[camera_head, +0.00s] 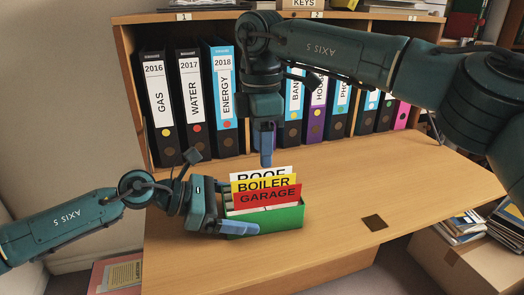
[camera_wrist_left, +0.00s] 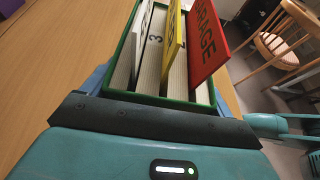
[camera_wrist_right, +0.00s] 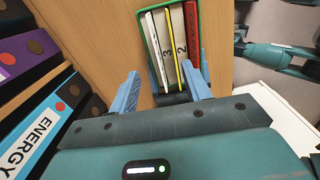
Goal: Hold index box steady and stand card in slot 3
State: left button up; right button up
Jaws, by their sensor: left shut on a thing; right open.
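The green index box (camera_head: 266,220) stands on the desk with white ROOF (camera_head: 263,172), yellow BOILER (camera_head: 263,184) and red GARAGE (camera_head: 267,197) cards upright in it. My left gripper (camera_head: 234,220) is shut on the box's left end. In the left wrist view, the numbers 3 and 2 show inside the box (camera_wrist_left: 175,101), with the yellow card (camera_wrist_left: 176,35) between them and the white card (camera_wrist_left: 143,38) beyond 3. My right gripper (camera_head: 266,155) is open and empty above and behind the cards. In the right wrist view its fingers are apart, clear of the white card (camera_wrist_right: 152,52).
Binders (camera_head: 190,95) line the shelf behind the box, close behind my right gripper. A dark square (camera_head: 375,222) lies on the desk right of the box. The desk top (camera_head: 420,175) is otherwise clear to the right. A chair (camera_wrist_left: 280,35) shows in the left wrist view.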

pick_arm(q)
jog(key=shift+s, duration=0.1)
pick_arm(e)
jog(key=shift+r, duration=1.85)
pick_arm(q)
jog(key=o, duration=1.2)
jog(key=v, duration=1.2)
jog(key=shift+d+r, duration=0.1)
jog(key=shift+s, duration=0.1)
pick_arm(e)
jog(key=shift+s, duration=0.1)
